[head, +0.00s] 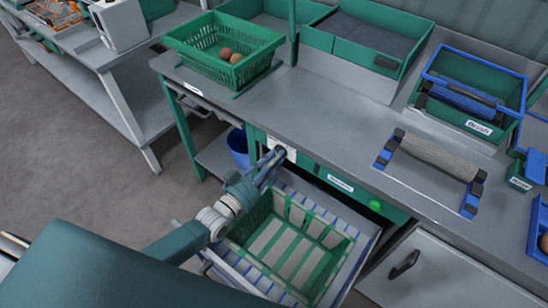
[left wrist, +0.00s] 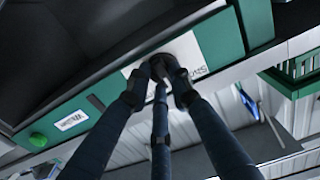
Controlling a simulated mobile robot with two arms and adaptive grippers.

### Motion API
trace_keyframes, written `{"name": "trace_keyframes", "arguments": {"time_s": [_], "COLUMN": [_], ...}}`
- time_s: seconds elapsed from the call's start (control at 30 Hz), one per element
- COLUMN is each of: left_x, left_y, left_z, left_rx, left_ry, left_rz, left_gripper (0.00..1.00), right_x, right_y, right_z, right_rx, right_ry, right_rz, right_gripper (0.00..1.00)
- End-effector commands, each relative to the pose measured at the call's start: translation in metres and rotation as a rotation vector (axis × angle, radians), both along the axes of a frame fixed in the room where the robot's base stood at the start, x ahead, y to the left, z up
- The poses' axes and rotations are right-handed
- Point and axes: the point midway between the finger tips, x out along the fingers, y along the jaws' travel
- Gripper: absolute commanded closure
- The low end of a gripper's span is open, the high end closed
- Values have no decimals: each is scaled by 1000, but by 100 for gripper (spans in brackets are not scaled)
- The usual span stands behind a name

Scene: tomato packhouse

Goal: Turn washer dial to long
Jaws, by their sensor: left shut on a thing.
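The washer dial is a small dark knob on a white plate (head: 289,154) on the green front panel under the bench. In the left wrist view the dark knob (left wrist: 159,65) shows on the white plate (left wrist: 187,50), between my fingertips. My left gripper (head: 276,155) reaches the panel from the left and is shut on the knob; it also shows in the left wrist view (left wrist: 160,72). The fingers hide most of the knob, so its pointer cannot be read. Part of some lettering shows at the plate's edge, too covered to read fully. My right gripper is out of view.
A green slatted crate (head: 331,236) sits below the panel, under my left arm. A green button (head: 375,205) and a label (head: 340,183) are further right on the panel. A blue bucket (head: 238,146) stands left of it. A brush roller (head: 438,155) and green basket (head: 186,51) are on the bench.

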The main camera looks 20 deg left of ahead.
Motion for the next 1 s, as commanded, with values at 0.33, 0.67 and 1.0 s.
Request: {"name": "trace_keyframes", "arguments": {"time_s": [0.33, 0.67, 1.0], "left_x": [1, 2, 2], "left_y": [0, 0, 1], "left_z": [-1, -2, -2], "left_rx": [307, 546, 673], "left_ry": [-112, -199, -247], "left_rz": [2, 3, 3], "left_gripper": [100, 100, 100], "right_x": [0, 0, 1], "right_y": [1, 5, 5], "right_z": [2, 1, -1], "right_rx": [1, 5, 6], "right_ry": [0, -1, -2], "right_rz": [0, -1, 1], "right_gripper": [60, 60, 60]}}
